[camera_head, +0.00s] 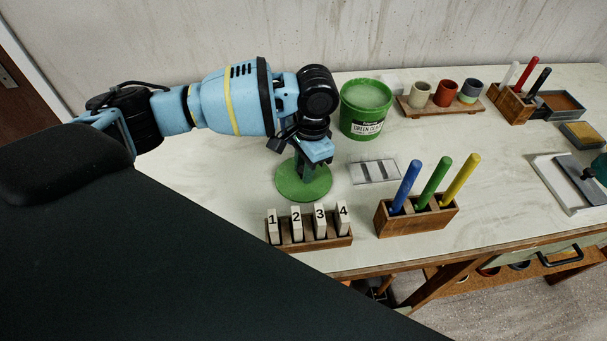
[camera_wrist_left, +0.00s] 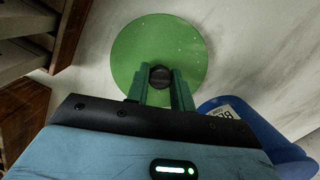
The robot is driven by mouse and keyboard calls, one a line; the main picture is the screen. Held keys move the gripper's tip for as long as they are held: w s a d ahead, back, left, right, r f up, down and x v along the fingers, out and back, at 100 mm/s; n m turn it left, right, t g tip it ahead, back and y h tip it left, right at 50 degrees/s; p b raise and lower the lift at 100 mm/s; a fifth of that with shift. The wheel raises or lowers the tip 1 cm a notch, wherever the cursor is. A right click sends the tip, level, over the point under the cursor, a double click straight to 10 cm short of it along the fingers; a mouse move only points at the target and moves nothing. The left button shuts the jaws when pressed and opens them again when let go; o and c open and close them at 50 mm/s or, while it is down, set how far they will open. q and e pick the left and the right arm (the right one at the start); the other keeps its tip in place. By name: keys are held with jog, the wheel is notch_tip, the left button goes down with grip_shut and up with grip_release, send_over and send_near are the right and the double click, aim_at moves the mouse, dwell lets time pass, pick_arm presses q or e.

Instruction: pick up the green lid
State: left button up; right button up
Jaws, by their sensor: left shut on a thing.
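The green lid (camera_head: 303,186) is a flat round disc near the middle of the table, behind the numbered block rack. My left gripper (camera_head: 308,160) comes down on it from above, its fingers shut on the lid's dark knob. In the left wrist view the lid (camera_wrist_left: 158,45) lies beyond the fingertips (camera_wrist_left: 161,82), which close around the dark knob (camera_wrist_left: 160,75). I cannot tell whether the lid touches the table. My right gripper is not in view.
The numbered rack (camera_head: 312,241) and wooden pen holder (camera_head: 418,217) stand in front. In the left wrist view a blue tub (camera_wrist_left: 250,135) is close by.

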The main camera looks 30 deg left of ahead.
pick_arm(q)
notch_tip(320, 180, up, 9)
jog(key=shift+f+p, duration=0.1)
jog(key=shift+p, duration=0.4)
jog(key=shift+r, duration=0.65)
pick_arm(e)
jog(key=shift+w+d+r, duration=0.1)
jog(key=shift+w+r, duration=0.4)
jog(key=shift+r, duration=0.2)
